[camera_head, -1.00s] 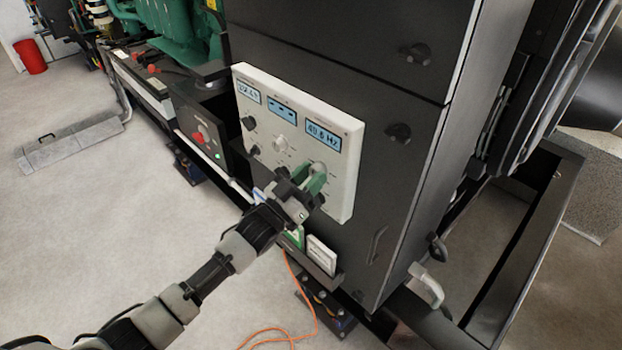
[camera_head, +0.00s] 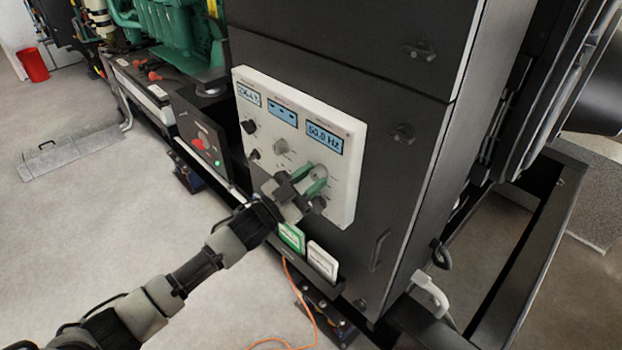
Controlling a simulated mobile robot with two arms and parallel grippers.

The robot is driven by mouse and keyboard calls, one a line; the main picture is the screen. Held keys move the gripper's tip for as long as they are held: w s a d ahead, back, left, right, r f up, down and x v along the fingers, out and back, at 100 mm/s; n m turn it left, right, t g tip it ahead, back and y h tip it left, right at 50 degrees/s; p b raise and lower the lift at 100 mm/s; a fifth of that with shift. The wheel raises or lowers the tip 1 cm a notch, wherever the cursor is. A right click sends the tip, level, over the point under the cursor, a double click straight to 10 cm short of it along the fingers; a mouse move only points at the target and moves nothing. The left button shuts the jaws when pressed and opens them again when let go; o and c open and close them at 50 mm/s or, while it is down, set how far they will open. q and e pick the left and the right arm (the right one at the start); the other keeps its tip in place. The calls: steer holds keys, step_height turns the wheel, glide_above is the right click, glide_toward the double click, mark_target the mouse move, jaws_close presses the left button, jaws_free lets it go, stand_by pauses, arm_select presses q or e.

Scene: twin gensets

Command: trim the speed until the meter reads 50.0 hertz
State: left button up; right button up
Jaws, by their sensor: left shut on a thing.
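The white control panel (camera_head: 345,190) is mounted on the dark cabinet. Its right-hand meter (camera_head: 324,136) is lit blue and reads 50.0 Hz. Below the meter, a pale round knob (camera_head: 320,171) sits on the panel. My left gripper (camera_head: 315,182) reaches in from the lower left, and its green fingers are shut on this knob, partly covering it. Which label belongs to the knob is too small to read. My right gripper is not in view.
A green card (camera_head: 291,237) and a white card (camera_head: 322,260) stand in a ledge below. An orange cable (camera_head: 290,290) hangs to the floor.

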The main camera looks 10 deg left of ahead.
arm_select(q)
steer(key=o, duration=0.9)
steer(key=shift+o, duration=0.2)
steer(key=b+v, duration=0.3)
steer(key=v, duration=0.7)
steer(key=shift+s+a+f, duration=0.15)
steer(key=shift+s+a, duration=0.05)
steer(key=shift+s, duration=0.15)
